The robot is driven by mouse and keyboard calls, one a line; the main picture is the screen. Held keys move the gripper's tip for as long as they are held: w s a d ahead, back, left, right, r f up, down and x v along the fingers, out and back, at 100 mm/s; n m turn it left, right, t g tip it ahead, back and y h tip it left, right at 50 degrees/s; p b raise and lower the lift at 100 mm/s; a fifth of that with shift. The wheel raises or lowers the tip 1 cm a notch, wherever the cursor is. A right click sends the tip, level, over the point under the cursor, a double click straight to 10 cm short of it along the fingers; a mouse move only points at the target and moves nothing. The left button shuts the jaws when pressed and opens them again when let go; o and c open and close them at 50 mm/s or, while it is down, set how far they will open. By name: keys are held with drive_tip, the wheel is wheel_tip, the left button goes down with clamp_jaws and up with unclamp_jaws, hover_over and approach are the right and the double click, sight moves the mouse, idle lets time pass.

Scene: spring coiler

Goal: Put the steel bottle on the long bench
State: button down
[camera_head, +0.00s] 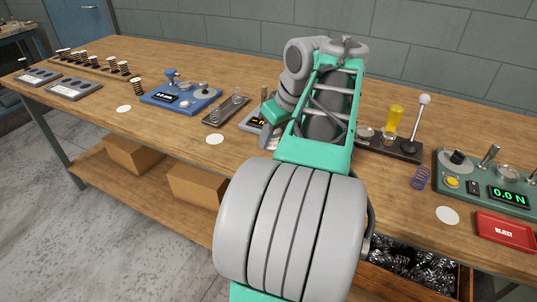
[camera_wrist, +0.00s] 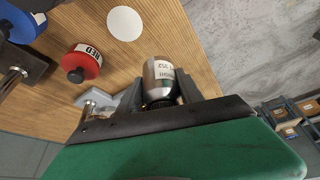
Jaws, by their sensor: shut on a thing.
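A shiny steel bottle (camera_wrist: 159,72) with a white printed label shows in the wrist view. My gripper (camera_wrist: 160,92) is shut on it, with a dark finger on each side. Wooden top shows around the bottle; I cannot tell whether the bottle touches it. The long bench (camera_head: 225,62) has a brown wooden top and runs across the head view. My arm covers part of it there. My gripper and the bottle do not show in the head view.
The wrist view shows a red item (camera_wrist: 85,62), a white disc (camera_wrist: 125,23) and a blue item (camera_wrist: 18,22) on the wood. In the head view, a blue device (camera_head: 180,96), green force tester (camera_head: 480,180), red tray (camera_head: 506,231) and lever press (camera_head: 413,135) stand on the bench.

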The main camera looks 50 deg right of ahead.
sight(278, 131)
drive_tip(key=shift+w+f, duration=0.35)
drive_tip(key=shift+f, duration=0.1)
drive_tip(key=shift+s+b+x, duration=0.2)
drive_tip(key=shift+b+x, duration=0.3)
drive_tip(key=shift+x, duration=0.3)
drive_tip(key=shift+s+b+x, duration=0.15)
drive_tip(key=shift+b+x, duration=0.3)
drive_tip(key=shift+x, duration=0.35)
drive_tip(key=shift+a+f, duration=0.1)
drive_tip(key=shift+f, duration=0.15)
drive_tip(key=shift+f, duration=0.15)
drive_tip(key=c, duration=0.7)
unclamp_jaws()
drive_tip(key=shift+c, duration=0.2)
drive_tip(key=shift+r, duration=0.45)
drive_tip(key=p+v, duration=0.6)
drive_tip(key=v, duration=0.5)
drive_tip(key=shift+s+r, duration=0.2)
drive_tip(key=shift+s, duration=0.1)
